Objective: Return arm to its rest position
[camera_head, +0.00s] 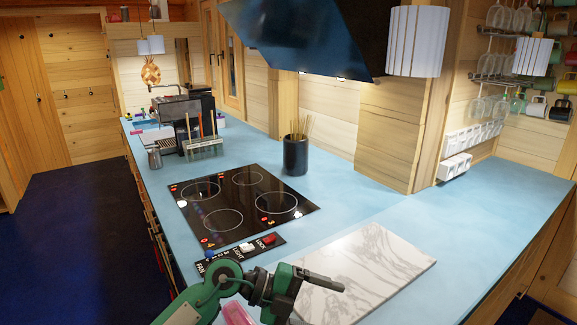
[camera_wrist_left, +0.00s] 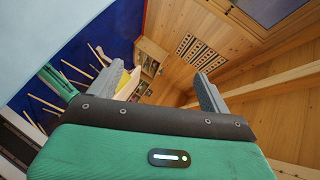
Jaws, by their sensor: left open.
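My left arm comes in at the bottom of the head view, green with dark joints. My left gripper (camera_head: 318,284) is over the near edge of the blue counter, by the marble board, with its fingers pointing right. In the left wrist view the two grey fingers of the left gripper (camera_wrist_left: 168,92) stand wide apart with nothing between them. My right gripper is in neither view.
The blue counter (camera_head: 320,225) holds a black hob (camera_head: 244,203), a control strip (camera_head: 240,255), a white marble board (camera_head: 370,262) and a dark utensil pot (camera_head: 296,156). A pink thing (camera_head: 236,314) is partly hidden by my arm. A dark hood (camera_head: 300,35) hangs above.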

